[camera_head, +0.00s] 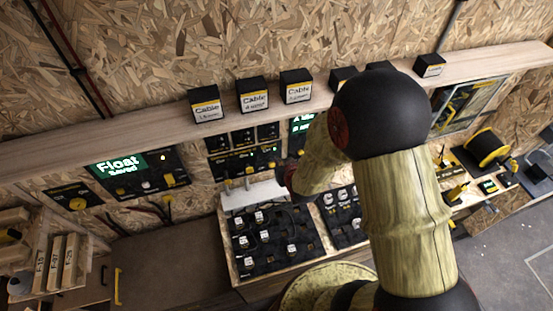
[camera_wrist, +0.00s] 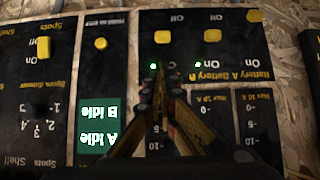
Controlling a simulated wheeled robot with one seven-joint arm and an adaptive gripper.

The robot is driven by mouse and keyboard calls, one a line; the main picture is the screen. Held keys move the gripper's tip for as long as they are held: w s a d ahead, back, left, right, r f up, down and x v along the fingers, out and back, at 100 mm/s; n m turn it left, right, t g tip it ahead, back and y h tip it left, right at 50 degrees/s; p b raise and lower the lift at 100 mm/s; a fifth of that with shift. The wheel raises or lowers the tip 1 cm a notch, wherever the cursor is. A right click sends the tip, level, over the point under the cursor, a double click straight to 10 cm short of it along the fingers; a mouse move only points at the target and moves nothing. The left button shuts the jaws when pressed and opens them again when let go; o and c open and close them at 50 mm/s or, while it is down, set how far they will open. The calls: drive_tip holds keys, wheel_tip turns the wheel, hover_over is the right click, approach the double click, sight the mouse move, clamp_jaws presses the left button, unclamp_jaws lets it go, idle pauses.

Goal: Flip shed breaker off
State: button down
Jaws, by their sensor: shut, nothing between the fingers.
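No label reading "shed" is legible in either view, so I cannot tell which switch is the shed breaker. In the head view a black switch panel (camera_head: 243,160) with small yellow-marked switches is on the chipboard wall under the shelf. In the wrist view, upside down, a Battery A and B panel (camera_wrist: 228,78) shows yellow switches with On and Off labels and two lit green lights. My gripper (camera_wrist: 160,78) is shut and empty in front of this panel; contact cannot be told.
A green display (camera_wrist: 98,128) reads A Idle, B Idle beside a Spots Shelf panel (camera_wrist: 35,95). Above the wall panels a wooden shelf (camera_head: 150,122) carries several Cable boxes (camera_head: 253,95). Below are black trays (camera_head: 272,243) of small parts. A Float display (camera_head: 118,164) is at left.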

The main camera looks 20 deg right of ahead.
sight(274, 163)
drive_tip(key=p+x, duration=0.1)
drive_tip(key=x, duration=0.8)
drive_tip(key=shift+w+f, duration=0.25)
drive_tip(key=shift+f, duration=0.1)
drive_tip(key=shift+f+b, duration=0.1)
drive_tip(key=shift+b, duration=0.3)
drive_tip(key=shift+s+t+b, duration=0.25)
drive_tip(key=shift+t+b, duration=0.05)
drive_tip(key=shift+b, duration=0.35)
